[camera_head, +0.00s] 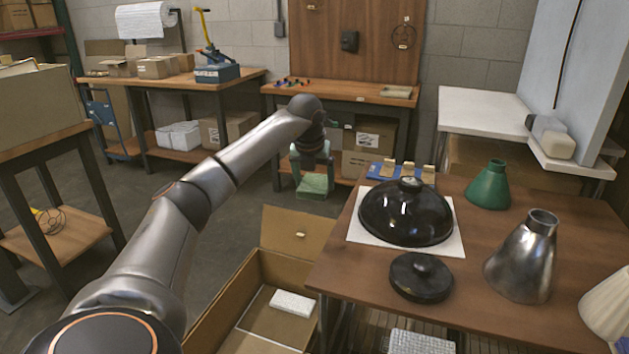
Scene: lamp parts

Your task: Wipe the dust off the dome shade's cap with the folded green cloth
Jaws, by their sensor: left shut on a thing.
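The black glossy dome shade (405,218) sits dome-up on a white sheet (449,243) on the brown table. Its small cap (410,184) is on top; a pale patch shows there, too small to tell whether it is dust. My left gripper (312,176) points down, left of the table and apart from the dome. It is shut on the folded green cloth (315,186), which hangs over the floor beyond the open box. My right gripper is not in view.
Near the dome on the table (350,279) are a black round base (420,278), a metal shade (523,258), a green shade (489,186) and a cream shade (607,305). Small wooden blocks (404,170) stand behind the dome. An open cardboard box (262,268) is left of the table.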

